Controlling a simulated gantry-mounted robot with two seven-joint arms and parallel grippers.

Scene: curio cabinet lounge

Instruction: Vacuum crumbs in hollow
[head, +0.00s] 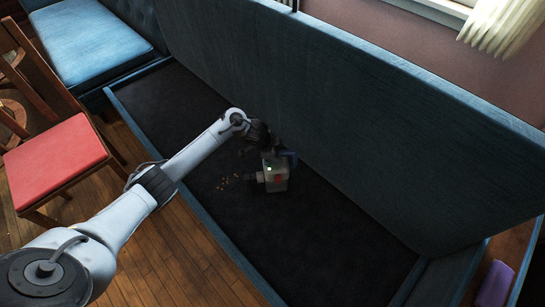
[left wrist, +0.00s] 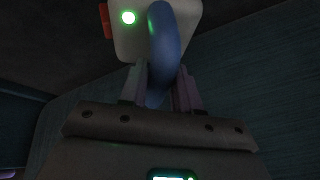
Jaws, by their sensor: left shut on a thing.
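A small handheld vacuum (head: 275,177) with a pale body, a red part and a blue handle is low over the dark hollow (head: 330,230) under the raised seat. My left gripper (head: 270,150) comes in from the left and is shut on its handle. In the left wrist view the fingers (left wrist: 160,88) grip the blue handle (left wrist: 163,50), and a green light glows on the vacuum's body (left wrist: 135,20). Brown crumbs (head: 228,182) lie on the hollow's floor just left of the vacuum. Whether the vacuum touches the floor is unclear. My right gripper is not in view.
The blue seat lid (head: 340,110) stands raised along the back of the hollow. A blue rim (head: 215,238) edges its front. A red-seated chair (head: 55,160) stands at left, near a blue bench cushion (head: 90,45). A purple object (head: 495,285) lies at lower right.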

